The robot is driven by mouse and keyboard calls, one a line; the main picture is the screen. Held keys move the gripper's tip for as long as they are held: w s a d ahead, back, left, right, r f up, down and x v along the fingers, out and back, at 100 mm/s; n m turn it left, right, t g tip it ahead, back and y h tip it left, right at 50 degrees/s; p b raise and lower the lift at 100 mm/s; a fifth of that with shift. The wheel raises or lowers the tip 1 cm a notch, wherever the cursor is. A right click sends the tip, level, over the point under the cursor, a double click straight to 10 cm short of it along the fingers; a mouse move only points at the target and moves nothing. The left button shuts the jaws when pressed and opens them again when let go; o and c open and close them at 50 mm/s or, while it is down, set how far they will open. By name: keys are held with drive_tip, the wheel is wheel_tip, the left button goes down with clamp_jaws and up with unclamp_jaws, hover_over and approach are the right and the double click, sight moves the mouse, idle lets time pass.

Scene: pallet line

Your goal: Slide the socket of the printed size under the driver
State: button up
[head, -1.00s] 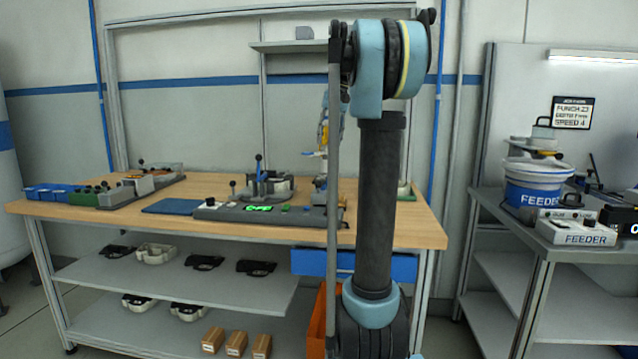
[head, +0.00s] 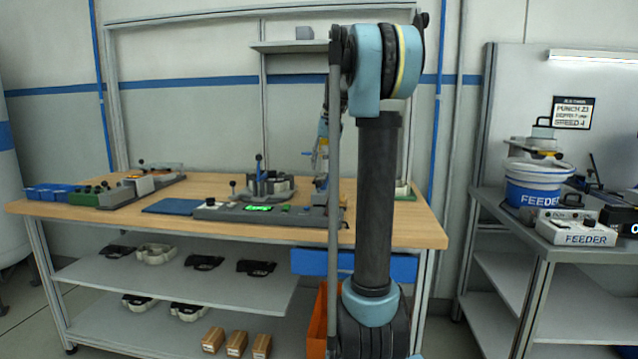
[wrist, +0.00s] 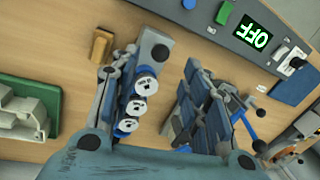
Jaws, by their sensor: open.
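In the wrist view a grey block (wrist: 153,50) carries a row of round white-faced pieces on blue bodies (wrist: 146,84), which look like sockets; their printed marks are too small to read. My gripper (wrist: 160,62) is open, with one finger left of this row and the other to its right. I cannot tell whether either finger touches it. In the head view my gripper (head: 322,152) hangs above the right part of the bench, partly hidden by my arm. I cannot make out the driver for certain in either view.
A grey console with a green display (head: 258,208) stands at the bench front; the display reads OFF in the wrist view (wrist: 260,38). A green-based fixture (wrist: 35,105) lies left in the wrist view. A round fixture with levers (head: 265,186) stands mid-bench. Bare wood separates them.

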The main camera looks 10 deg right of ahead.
drive_tip(key=f, duration=0.3)
drive_tip(key=a+f, duration=0.1)
drive_tip(key=f, duration=0.2)
drive_tip(key=shift+a+f, duration=0.1)
drive_tip(key=shift+f, duration=0.05)
drive_tip(key=shift+c, duration=0.2)
clamp_jaws()
